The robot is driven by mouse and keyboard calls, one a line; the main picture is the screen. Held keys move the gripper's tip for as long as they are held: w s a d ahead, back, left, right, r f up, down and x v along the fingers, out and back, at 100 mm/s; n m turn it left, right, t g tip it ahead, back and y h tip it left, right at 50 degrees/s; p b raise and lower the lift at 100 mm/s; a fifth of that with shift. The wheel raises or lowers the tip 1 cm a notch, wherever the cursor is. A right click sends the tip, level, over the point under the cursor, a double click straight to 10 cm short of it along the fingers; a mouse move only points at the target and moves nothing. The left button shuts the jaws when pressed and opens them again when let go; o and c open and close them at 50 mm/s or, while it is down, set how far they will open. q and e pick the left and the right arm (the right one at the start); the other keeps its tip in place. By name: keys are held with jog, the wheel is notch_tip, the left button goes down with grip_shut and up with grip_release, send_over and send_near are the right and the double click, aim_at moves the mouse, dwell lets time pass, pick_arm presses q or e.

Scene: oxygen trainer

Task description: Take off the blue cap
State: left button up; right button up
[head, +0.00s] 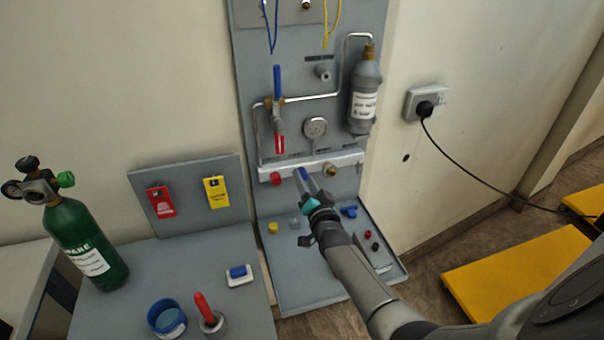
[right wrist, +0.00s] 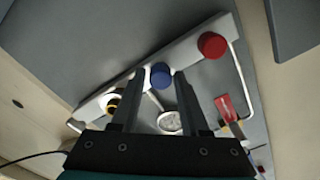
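The blue cap (right wrist: 160,75) sits on the white manifold bar, between a red cap (right wrist: 212,45) and a brass port (right wrist: 111,103). My right gripper (right wrist: 160,80) is open, with one finger on each side of the blue cap. A small gap shows between the cap and each finger, so the fingers do not appear to touch it. In the head view my right gripper (head: 309,183) reaches up to the bar and partly hides the blue cap (head: 302,173). The red cap (head: 276,179) and brass port (head: 330,169) flank it there. My left gripper is out of view.
Below the bar, a grey shelf (head: 300,290) holds several small coloured parts. A gauge (head: 315,128), a blue-handled valve (head: 278,85) and a grey bottle (head: 364,95) are mounted above. A table at left holds a green cylinder (head: 85,240) and a blue ring-shaped container (head: 167,318).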

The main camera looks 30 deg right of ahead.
jog(key=shift+o, duration=1.2)
jog(key=shift+p+v, duration=0.9)
jog(key=shift+v, duration=0.3)
jog(key=shift+m, duration=0.8)
jog(key=shift+m+b, duration=0.4)
jog(key=shift+m, duration=0.5)
jog(key=m+b, duration=0.1)
jog(key=m, duration=0.2)
jog(key=shift+m, duration=0.3)
